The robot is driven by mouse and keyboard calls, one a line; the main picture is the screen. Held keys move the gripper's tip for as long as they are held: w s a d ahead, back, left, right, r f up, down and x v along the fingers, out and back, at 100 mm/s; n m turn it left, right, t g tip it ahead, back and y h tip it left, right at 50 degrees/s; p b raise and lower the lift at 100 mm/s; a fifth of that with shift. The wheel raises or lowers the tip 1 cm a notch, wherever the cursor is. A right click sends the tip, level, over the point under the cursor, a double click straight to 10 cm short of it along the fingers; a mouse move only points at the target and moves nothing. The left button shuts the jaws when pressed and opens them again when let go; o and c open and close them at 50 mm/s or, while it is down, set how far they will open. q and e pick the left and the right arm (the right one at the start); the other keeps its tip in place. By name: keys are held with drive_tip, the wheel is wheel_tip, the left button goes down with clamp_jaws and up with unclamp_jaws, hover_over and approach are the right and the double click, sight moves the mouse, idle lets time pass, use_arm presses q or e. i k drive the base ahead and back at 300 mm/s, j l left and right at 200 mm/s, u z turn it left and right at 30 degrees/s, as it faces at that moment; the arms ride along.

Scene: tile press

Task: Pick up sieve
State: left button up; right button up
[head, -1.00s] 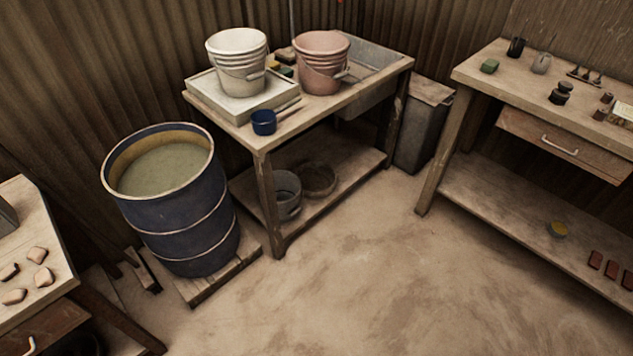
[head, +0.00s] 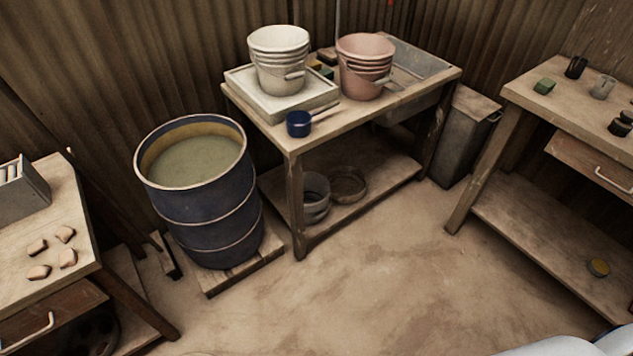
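A round, shallow brown piece that looks like the sieve (head: 348,185) lies on the lower shelf (head: 318,221) of the middle wooden table. It sits right of a grey bucket (head: 315,199), in the shadow under the tabletop. Its mesh is too dark to make out. Neither of my grippers is in view. A smooth white piece at the bottom right edge looks like part of my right arm.
A blue barrel (head: 203,210) of murky liquid stands on a pallet (head: 240,271) left of the table. White buckets (head: 278,55), pink buckets (head: 365,68) and a blue dipper (head: 299,124) are on the tabletop. A grey bin (head: 464,142) stands to its right. The floor in front is clear.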

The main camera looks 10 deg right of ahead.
sight(348, 171)
drive_tip(key=i+l+u, duration=0.15)
drive_tip(key=l, duration=0.2)
drive_tip(key=i+l+u, duration=0.15)
drive_tip(key=l, duration=0.2)
drive_tip(key=i+l+u, duration=0.15)
drive_tip(key=l, duration=0.2)
drive_tip(key=l+u, duration=0.1)
drive_tip(key=l, duration=0.25)
drive_tip(key=i+l+u, duration=0.15)
drive_tip(key=l, duration=0.25)
